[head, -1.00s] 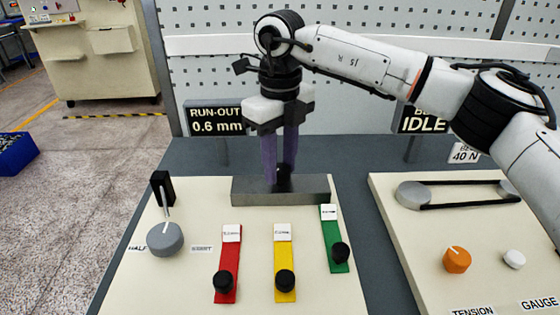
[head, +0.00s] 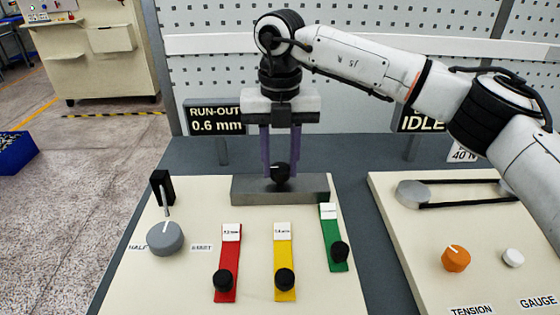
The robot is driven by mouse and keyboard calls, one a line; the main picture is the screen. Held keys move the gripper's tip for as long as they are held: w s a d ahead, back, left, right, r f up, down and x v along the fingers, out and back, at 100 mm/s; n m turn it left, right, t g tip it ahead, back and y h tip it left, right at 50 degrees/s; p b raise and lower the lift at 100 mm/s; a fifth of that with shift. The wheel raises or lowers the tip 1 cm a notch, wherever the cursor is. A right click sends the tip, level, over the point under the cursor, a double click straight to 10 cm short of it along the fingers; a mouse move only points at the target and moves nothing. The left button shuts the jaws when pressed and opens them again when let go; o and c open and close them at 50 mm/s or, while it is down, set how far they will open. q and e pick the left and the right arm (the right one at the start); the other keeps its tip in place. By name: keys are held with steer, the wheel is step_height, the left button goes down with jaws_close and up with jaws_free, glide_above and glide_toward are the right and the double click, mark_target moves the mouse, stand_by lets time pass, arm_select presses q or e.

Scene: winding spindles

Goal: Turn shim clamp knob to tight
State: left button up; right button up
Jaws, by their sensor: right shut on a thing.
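The shim clamp knob (head: 280,174) is a small black knob on a dark grey metal block (head: 246,189) at the back of the left cream panel. A short light mark shows on its upper face. My right gripper (head: 281,172) comes down from above, with one purple finger on each side of the knob, and is shut on it. The fingertips are close above the block. My left gripper is not in view.
Red (head: 231,262), yellow (head: 284,258) and green (head: 333,240) strips with black knobs lie in front of the block. A grey dial (head: 165,239) is at left. A belt panel with an orange knob (head: 456,258) is at right. The run-out sign (head: 216,119) reads 0.6 mm.

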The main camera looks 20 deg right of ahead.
mark_target(280, 167)
stand_by(0.5)
steer(key=o, duration=1.1)
steer(key=shift+c, duration=0.2)
steer(key=shift+r, duration=0.1)
step_height(280, 167, up, 10)
